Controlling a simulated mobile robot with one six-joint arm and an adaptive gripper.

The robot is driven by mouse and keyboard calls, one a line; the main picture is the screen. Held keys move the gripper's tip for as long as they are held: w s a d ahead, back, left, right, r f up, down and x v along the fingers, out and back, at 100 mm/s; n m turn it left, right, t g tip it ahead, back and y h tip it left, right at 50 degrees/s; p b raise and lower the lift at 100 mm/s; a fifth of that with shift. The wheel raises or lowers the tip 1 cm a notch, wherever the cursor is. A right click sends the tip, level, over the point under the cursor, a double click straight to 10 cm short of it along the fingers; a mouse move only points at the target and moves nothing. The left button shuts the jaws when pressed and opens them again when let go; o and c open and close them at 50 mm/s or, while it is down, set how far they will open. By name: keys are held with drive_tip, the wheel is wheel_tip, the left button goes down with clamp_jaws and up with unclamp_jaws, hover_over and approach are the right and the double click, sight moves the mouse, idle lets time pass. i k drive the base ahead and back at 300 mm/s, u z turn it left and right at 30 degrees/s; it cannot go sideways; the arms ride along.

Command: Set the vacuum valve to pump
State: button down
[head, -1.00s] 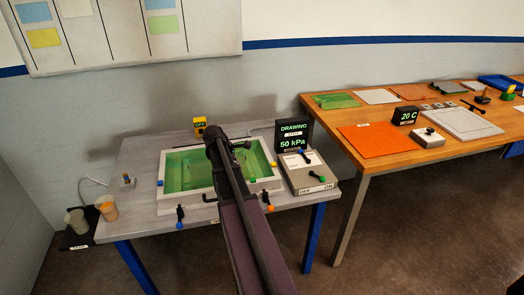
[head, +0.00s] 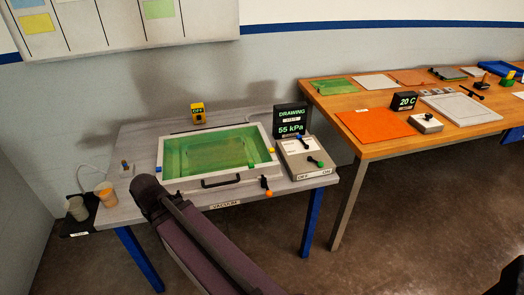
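A grey control box (head: 307,165) stands at the right end of the grey table. An orange-tipped black valve handle (head: 266,186) sits at the front right of the green bath (head: 215,152). The small labels are too small to read, so I cannot tell which lever is the vacuum valve. A display (head: 291,121) behind the box reads DRAWING, 55 kPa. My arm crosses the table's front left; no gripper fingers show.
A VACUUM label (head: 225,205) is on the table's front edge. A yellow OFF box (head: 197,113) stands behind the bath. Cups (head: 106,194) stand at the left. A wooden table (head: 360,150) at the right holds sheets and a 20 C display (head: 404,101).

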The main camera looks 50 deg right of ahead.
sight(299, 136)
drive_tip(key=u, duration=0.1)
drive_tip(key=k, duration=0.55)
drive_tip(key=z, duration=0.8)
drive_tip(key=i, duration=0.65)
drive_tip(key=u, duration=0.1)
